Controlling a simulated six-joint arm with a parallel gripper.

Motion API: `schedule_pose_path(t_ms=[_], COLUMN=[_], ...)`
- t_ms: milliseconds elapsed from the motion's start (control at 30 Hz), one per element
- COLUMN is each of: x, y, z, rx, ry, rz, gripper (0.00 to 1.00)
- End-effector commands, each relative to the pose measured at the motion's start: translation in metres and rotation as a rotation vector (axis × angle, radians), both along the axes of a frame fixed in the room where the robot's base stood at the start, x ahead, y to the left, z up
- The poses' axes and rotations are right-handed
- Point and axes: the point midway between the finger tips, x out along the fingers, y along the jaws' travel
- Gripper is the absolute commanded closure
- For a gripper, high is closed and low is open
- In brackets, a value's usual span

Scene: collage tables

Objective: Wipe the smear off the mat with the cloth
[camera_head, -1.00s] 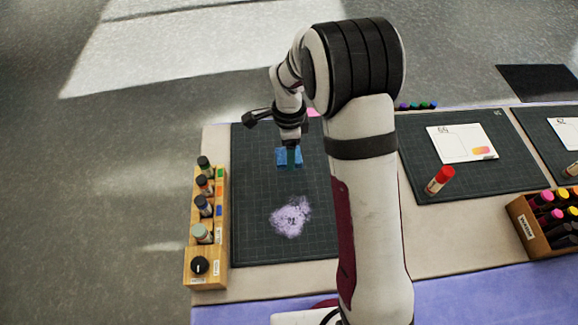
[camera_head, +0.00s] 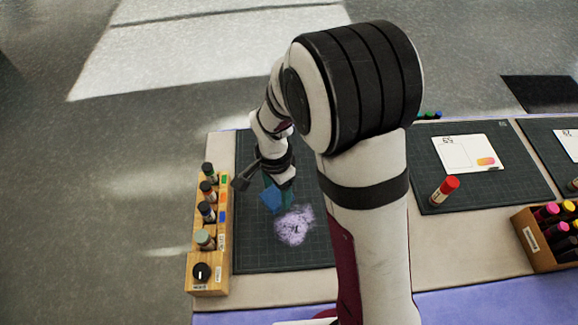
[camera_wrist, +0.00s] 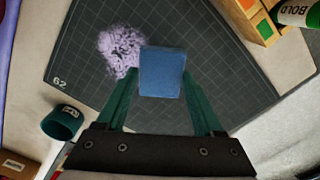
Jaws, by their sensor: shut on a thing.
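The cloth, a small blue block-like pad (camera_head: 270,201), is held between the fingers of my gripper (camera_head: 274,186). In the wrist view the cloth (camera_wrist: 162,72) sits between the two green fingertips (camera_wrist: 162,84). The smear (camera_head: 296,226) is a pale purple patch on the dark green gridded mat (camera_head: 262,256). The cloth is just to the upper left of the smear in the head view. In the wrist view the smear (camera_wrist: 120,50) lies left of the cloth, which may cover its edge. I cannot tell whether the cloth touches the mat.
A wooden rack (camera_head: 208,275) with several bottles stands along the mat's left edge. My arm hides the mat's right side. Further right are another mat (camera_head: 440,196) with a card (camera_head: 468,153), a red-capped bottle (camera_head: 445,190) and a box of markers (camera_head: 540,246).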

Motion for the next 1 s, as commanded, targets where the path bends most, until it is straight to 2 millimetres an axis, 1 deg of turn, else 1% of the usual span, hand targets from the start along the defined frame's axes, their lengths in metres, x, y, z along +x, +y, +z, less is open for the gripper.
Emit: schedule_pose_path(t_ms=[33,100,200,233,333,500,600,733,1000], x=[-0.017,-0.038,-0.057,-0.06,-0.063,-0.063,-0.063,-0.062,-0.062], y=[0.006,0.011,0.014,0.014,0.014,0.014,0.014,0.014,0.014], z=[0.001,0.0,0.0,-0.001,-0.009,-0.03,-0.038,-0.042,-0.043], rx=[0.0,0.0,0.001,0.0,0.0,0.0,0.0,0.0,0.0], ry=[0.001,0.0,-0.001,0.0,0.002,0.002,0.002,-0.001,-0.001], rz=[0.104,0.243,0.368,0.388,0.413,0.41,0.409,0.408,0.407], gripper=[0.84,0.84,0.84,0.84,0.84,0.84,0.84,0.84,0.84])
